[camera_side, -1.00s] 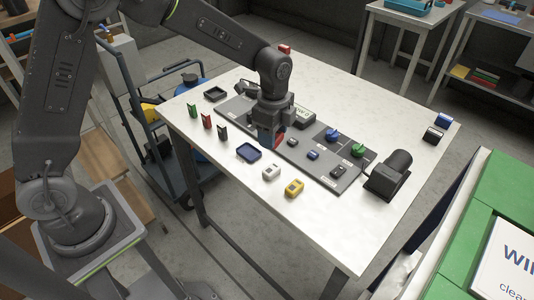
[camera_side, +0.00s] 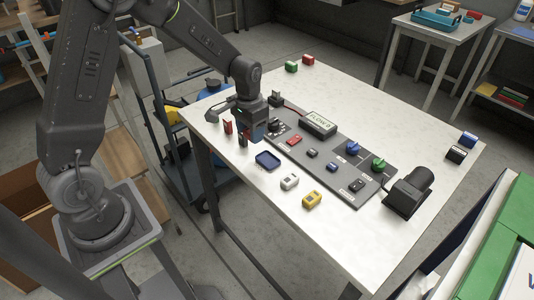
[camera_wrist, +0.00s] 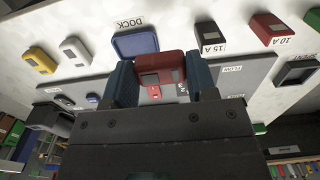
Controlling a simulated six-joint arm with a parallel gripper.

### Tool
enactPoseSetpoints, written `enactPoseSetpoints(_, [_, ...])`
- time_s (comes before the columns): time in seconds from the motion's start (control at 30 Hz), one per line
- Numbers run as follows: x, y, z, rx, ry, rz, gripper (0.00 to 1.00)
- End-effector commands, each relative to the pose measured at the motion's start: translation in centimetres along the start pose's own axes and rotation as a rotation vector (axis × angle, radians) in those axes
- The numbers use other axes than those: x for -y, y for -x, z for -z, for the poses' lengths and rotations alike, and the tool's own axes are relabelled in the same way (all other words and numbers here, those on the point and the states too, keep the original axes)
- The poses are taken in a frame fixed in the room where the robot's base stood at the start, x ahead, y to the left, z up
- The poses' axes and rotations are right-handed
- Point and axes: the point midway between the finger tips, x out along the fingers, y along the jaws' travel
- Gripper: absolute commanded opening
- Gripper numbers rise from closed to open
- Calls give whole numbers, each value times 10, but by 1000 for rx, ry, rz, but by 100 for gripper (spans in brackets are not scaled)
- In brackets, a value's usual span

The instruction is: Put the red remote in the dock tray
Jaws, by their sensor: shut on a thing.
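The red remote (camera_wrist: 160,68), with grey buttons, is held between the blue fingertips of my gripper (camera_wrist: 160,82) in the wrist view. In the side view my gripper (camera_side: 256,132) hangs over the near left part of the panel and hides the remote. The dock tray (camera_wrist: 136,42) is a shallow dark blue tray marked DOCK. It lies ahead of and slightly left of the remote in the wrist view. In the side view the dock tray (camera_side: 267,160) lies on the bench just below and right of my gripper. It looks empty.
The grey panel (camera_side: 340,180) with knobs and switches lies beside the tray. White (camera_side: 289,181) and yellow (camera_side: 312,200) blocks stand on the tray's right. A dark block marked 15 A (camera_wrist: 208,36) and a red block marked 10 A (camera_wrist: 268,28) stand on its other side.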

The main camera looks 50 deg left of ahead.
Motion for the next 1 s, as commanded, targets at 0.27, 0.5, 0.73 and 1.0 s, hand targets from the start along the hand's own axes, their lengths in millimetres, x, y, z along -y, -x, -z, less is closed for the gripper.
enactPoseSetpoints(0.27, [-39,-26,21,0,-3,0,29])
enactPoseSetpoints(0.5, [-43,-42,22,3,-1,0,29])
enactPoseSetpoints(0.73, [-43,-69,22,1,-2,-1,29])
enactPoseSetpoints(1.0, [-42,-70,23,0,-2,-1,29])
